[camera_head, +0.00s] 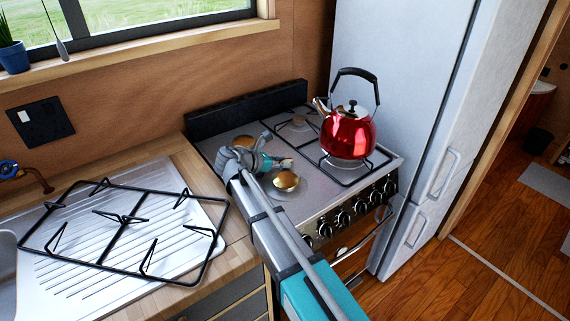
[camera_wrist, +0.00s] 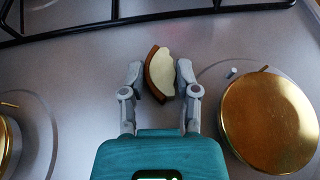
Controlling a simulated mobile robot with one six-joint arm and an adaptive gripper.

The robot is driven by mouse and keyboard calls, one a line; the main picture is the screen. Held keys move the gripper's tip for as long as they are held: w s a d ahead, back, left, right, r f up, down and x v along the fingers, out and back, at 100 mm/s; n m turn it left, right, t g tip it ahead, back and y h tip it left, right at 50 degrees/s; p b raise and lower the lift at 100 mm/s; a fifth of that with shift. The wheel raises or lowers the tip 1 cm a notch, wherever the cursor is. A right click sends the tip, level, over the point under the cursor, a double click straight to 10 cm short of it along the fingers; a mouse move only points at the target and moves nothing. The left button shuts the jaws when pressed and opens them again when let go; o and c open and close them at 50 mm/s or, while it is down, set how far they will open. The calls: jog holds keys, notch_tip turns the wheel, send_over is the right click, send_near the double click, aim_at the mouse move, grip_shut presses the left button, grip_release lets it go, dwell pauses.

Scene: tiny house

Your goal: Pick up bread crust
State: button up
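The bread crust (camera_wrist: 160,74) is a small curved piece with a brown edge and pale inside. In the wrist view it lies between the two fingertips of my gripper (camera_wrist: 160,72), on or just above the grey stove top. The fingers are spread on either side of it, with narrow gaps showing, so the gripper looks open. In the head view my gripper (camera_head: 276,160) is low over the stove, and the crust (camera_head: 287,163) shows as a small piece at its tips, partly hidden.
A brass burner (camera_wrist: 268,120) is close to the right of my gripper, and another is at the left edge. A black grate (camera_wrist: 130,22) lies beyond the crust. A red kettle (camera_head: 347,133) stands on the stove's right side. A loose grate (camera_head: 125,218) lies on the sink drainer.

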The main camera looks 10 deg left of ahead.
jog(key=shift+r, duration=0.2)
jog(key=shift+c, duration=0.3)
notch_tip(320, 180, up, 2)
jog(key=shift+r+p, duration=0.1)
jog(key=shift+p, duration=1.15)
jog(key=s+d+r+p, duration=0.6)
jog(key=s+r+p, duration=0.4)
jog(key=s, duration=0.2)
jog(key=shift+s+d+r, duration=0.15)
jog(key=shift+s+r, duration=0.05)
jog(key=shift+s, duration=0.1)
